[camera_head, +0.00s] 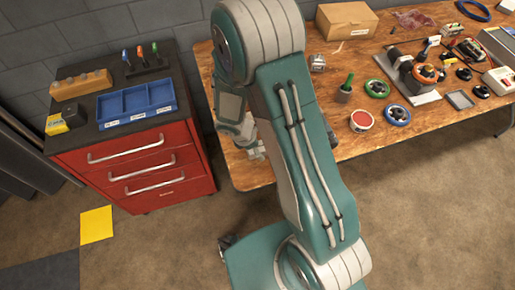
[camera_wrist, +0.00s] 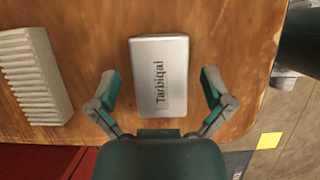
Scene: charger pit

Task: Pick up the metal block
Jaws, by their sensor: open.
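The metal block (camera_wrist: 174,50) is a silver, rectangular piece with dark lettering. It lies on the wooden bench top (camera_wrist: 235,25) in the middle of the wrist view. My gripper (camera_wrist: 160,84) is open, with one finger on the left and one on the right of the block. There are gaps between both fingers and its sides, and the fingertips reach about level with its middle. I cannot tell the height of the fingers above the bench. In the head view my arm hides the block, and only a small part of my gripper (camera_head: 256,152) shows at the bench's left end.
A pale ribbed block (camera_wrist: 36,75) lies left of the metal block. The bench edge and floor are to the right in the wrist view. A red drawer cabinet (camera_head: 150,172) with a blue tray (camera_head: 137,101) stands left of the bench. Several tools and parts crowd the bench's right side.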

